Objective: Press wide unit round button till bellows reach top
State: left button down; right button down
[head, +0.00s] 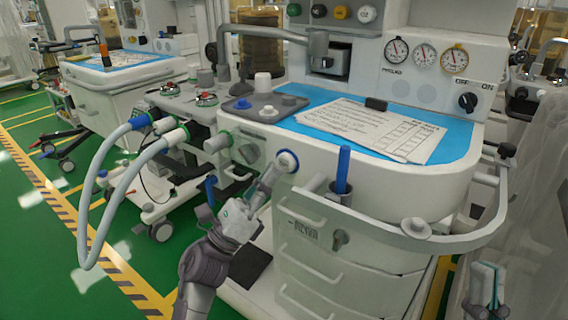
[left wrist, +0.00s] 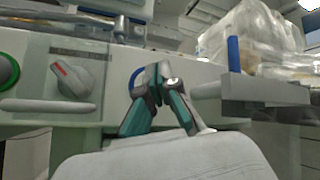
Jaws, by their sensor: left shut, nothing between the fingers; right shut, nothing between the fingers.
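The wide unit (head: 400,185) is the white cart filling the middle and right of the head view. Its round button (head: 287,161), white with a blue ring, sits on the front face below the blue worktop. My left gripper (head: 273,174) is shut and empty, its tips at the lower left of the button. In the left wrist view the shut fingertips (left wrist: 156,73) overlap the blue ring (left wrist: 134,82) and hide much of it; contact cannot be told. The brown ribbed bellows (head: 262,53) stand behind the worktop, partly hidden by a grey pipe. My right gripper (head: 485,288) is shut and empty at the lower right.
A curved rail (head: 455,243) and a blue upright stick (head: 343,169) stand out right of the button. Hoses (head: 106,150) loop at left. A knob with a red mark (left wrist: 72,76) is left of my fingers. Papers (head: 370,128) lie on the worktop.

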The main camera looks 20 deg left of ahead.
pick_arm(q)
jog(key=s, duration=0.1)
jog(key=s+a, duration=0.1)
jog(key=s, duration=0.2)
jog(key=shift+s+a, duration=0.35)
dwell(0.5)
dwell(0.4)
